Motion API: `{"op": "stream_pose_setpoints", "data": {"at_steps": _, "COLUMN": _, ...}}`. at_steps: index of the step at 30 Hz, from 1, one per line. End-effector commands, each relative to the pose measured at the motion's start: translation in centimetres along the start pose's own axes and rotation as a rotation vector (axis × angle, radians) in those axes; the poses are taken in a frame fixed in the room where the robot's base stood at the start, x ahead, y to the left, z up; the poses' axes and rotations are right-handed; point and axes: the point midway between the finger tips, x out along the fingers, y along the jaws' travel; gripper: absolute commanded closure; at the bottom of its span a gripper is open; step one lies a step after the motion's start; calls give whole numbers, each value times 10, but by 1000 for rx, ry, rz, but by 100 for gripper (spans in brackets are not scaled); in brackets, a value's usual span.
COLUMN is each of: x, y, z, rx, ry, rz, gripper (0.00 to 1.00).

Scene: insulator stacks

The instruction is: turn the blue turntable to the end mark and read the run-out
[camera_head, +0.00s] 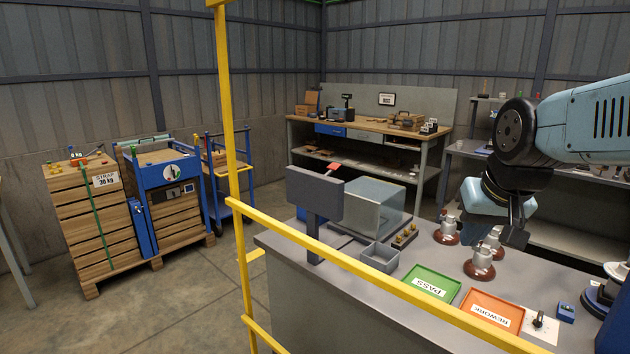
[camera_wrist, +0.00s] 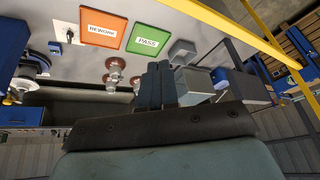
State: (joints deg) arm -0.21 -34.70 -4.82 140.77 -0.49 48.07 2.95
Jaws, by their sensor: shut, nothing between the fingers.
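The blue turntable (camera_head: 597,302) is at the right edge of the head view, cut off by the frame, with an insulator (camera_head: 617,272) on it. It also shows at the left edge of the wrist view (camera_wrist: 41,62). Its end mark and any run-out reading cannot be made out. My gripper (camera_head: 515,238) is shut and empty, above the bench near the loose insulators and well left of the turntable. In the wrist view its fingers (camera_wrist: 160,84) are together. A small blue box (camera_head: 566,312) sits on the bench left of the turntable.
Brown-based insulators (camera_head: 480,264) stand on the grey bench below my gripper. A green PASS tray (camera_head: 431,282), an orange REWORK tray (camera_head: 492,312) and a plate with a black knob (camera_head: 539,320) lie in front. A yellow rail (camera_head: 375,262) crosses the near side. A dark screen (camera_head: 315,195) stands left.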

Motion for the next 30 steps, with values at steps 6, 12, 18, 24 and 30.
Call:
{"op": "stream_pose_setpoints", "data": {"at_steps": 6, "x": -23, "y": -19, "z": 31, "rx": -96, "ry": 34, "rz": 2, "gripper": 100}}
{"op": "stream_pose_setpoints", "data": {"at_steps": 12, "x": -28, "y": -23, "z": 40, "rx": -126, "ry": 41, "rz": 6, "gripper": 100}}
{"op": "stream_pose_setpoints", "data": {"at_steps": 18, "x": -28, "y": -23, "z": 41, "rx": -127, "ry": 40, "rz": 6, "gripper": 100}}
{"op": "stream_pose_setpoints", "data": {"at_steps": 24, "x": -28, "y": -23, "z": 40, "rx": -126, "ry": 41, "rz": 6, "gripper": 100}}
{"op": "stream_pose_setpoints", "data": {"at_steps": 30, "x": -28, "y": -23, "z": 41, "rx": -126, "ry": 40, "rz": 6, "gripper": 100}}
